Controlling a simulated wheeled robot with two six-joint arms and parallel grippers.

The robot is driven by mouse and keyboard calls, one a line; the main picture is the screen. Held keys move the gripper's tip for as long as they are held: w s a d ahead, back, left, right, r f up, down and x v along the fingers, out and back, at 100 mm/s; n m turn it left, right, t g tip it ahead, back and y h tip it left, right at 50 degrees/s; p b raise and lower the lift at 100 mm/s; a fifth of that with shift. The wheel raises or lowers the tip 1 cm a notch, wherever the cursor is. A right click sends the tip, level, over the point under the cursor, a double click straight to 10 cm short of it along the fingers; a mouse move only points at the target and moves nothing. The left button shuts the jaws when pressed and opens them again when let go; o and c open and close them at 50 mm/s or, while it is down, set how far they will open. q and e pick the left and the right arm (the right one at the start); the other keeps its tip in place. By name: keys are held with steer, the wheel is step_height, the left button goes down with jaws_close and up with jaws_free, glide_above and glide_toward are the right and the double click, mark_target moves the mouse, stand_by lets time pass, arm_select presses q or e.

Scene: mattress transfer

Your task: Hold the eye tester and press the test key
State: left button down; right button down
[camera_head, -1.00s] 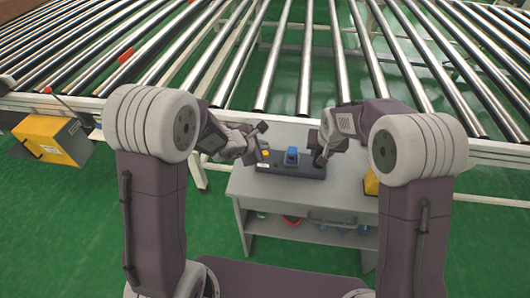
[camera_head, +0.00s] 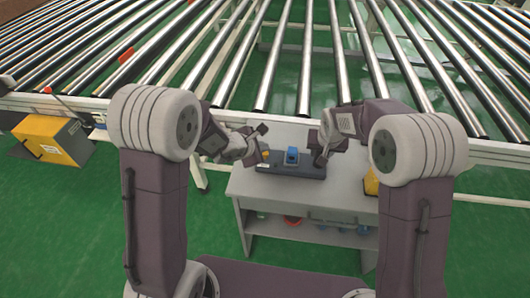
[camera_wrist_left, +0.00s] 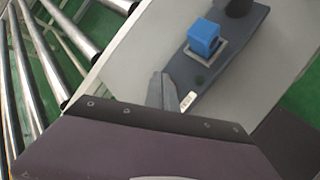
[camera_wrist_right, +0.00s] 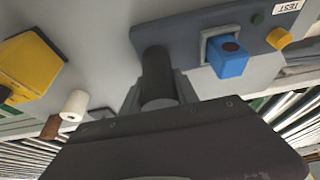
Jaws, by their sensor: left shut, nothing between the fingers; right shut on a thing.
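The eye tester (camera_head: 290,170) is a dark blue-grey panel on the grey cabinet top, with a blue block (camera_wrist_right: 228,57) in its middle. Its black cylindrical handle (camera_wrist_right: 158,72) stands at the right end. My right gripper (camera_head: 320,160) is shut on this handle. A yellow key (camera_wrist_right: 279,38) sits at the other end beside a white TEST label (camera_wrist_right: 288,7) and a small green button (camera_wrist_left: 200,80). My left gripper (camera_wrist_left: 163,88) is shut and empty, with its tips at the yellow key's end. The key is hidden in the left wrist view; contact cannot be told.
The grey cabinet (camera_head: 240,184) has a lower shelf with small items. A roller conveyor (camera_head: 250,70) runs behind it. A yellow box (camera_wrist_right: 27,66) and a white cylinder (camera_wrist_right: 74,105) are near my right gripper.

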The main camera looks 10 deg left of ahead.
arm_select(q)
steer(key=shift+f, duration=0.85)
stand_by(0.8)
steer(key=shift+r, duration=0.15)
arm_select(e)
steer(key=shift+w, duration=0.1)
arm_select(q)
steer(key=shift+r, duration=1.15)
steer(key=shift+r, duration=2.5)
arm_select(e)
steer(key=c, duration=0.8)
jaws_free()
steer(key=shift+c, duration=0.2)
